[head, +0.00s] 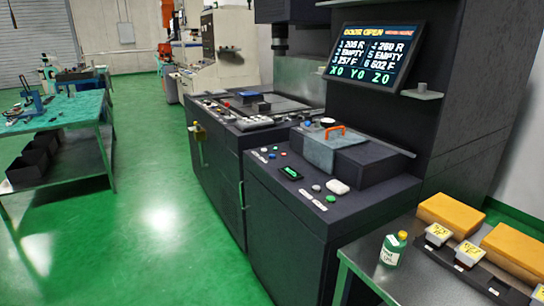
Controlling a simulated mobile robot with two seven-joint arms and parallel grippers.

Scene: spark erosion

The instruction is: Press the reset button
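A dark control console (330,235) stands in the middle of the head view. A white rounded object (338,186) rests near the green button. Neither of my grippers is in view.
A screen (374,57) above the console reads "DOOR OPEN". A grey cloth-like piece with an orange handle (336,131) lies on the console. A side table at right holds a green bottle (392,250) and yellow blocks (450,214). Green floor (170,230) at left is clear.

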